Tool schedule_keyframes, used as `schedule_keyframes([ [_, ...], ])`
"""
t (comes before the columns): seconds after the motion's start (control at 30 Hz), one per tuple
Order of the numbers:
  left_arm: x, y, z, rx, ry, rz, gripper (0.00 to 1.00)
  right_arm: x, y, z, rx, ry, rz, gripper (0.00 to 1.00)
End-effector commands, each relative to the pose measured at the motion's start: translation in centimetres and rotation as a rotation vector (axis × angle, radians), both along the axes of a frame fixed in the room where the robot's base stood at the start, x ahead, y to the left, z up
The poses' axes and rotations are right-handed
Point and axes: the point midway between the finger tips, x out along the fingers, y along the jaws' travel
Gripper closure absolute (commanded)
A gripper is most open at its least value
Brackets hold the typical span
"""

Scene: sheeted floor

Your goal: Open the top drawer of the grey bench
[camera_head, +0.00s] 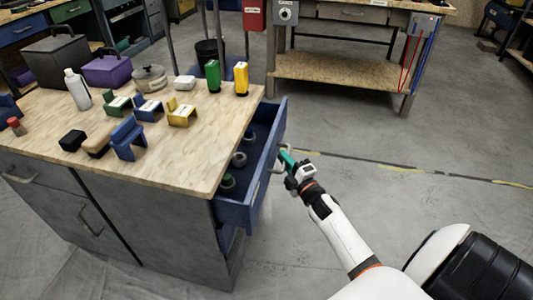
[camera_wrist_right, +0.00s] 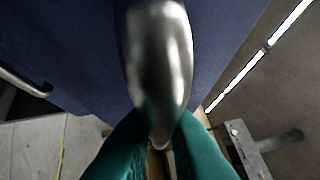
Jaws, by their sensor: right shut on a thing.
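The grey bench (camera_head: 165,215) with a wooden top stands at the left in the head view. Its blue top drawer (camera_head: 233,212) is pulled out on the bench's right side, and several small round things lie inside. My right gripper (camera_head: 288,160) is at the drawer front, shut on the metal handle. In the right wrist view the green fingers (camera_wrist_right: 160,150) close around the shiny handle (camera_wrist_right: 160,60), with the blue drawer front (camera_wrist_right: 80,50) behind it. My left gripper is not in view.
The bench top (camera_head: 180,155) holds several boxes, a white bottle (camera_head: 77,90), a pot (camera_head: 150,79) and small coloured blocks. Another workbench (camera_head: 345,70) stands at the back. The grey floor (camera_head: 430,190) right of the drawer is clear around my arm.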

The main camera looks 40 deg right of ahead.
Motion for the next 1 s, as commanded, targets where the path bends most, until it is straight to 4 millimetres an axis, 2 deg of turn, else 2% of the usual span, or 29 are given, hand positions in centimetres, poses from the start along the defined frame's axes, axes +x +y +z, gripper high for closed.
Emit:
schedule_keyframes([
  [0.03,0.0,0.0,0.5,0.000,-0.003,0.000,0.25,-1.3,-1.0,0.0,-0.003,0.009,-0.002,1.00],
  [0.1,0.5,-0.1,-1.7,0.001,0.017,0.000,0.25,-2.8,-2.3,0.0,-0.003,0.009,-0.002,1.00],
  [0.3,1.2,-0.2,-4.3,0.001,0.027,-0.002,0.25,-7.0,-5.9,-0.1,-0.002,0.009,-0.002,1.00],
  [0.6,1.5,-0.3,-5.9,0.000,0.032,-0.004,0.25,-12.4,-10.5,-0.2,0.000,0.007,-0.002,1.00],
  [0.8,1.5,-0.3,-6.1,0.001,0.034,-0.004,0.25,-14.7,-12.5,-0.2,0.001,0.005,-0.001,1.00],
  [1.0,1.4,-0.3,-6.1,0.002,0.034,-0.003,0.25,-15.8,-13.4,-0.2,0.002,0.005,-0.001,1.00],
])
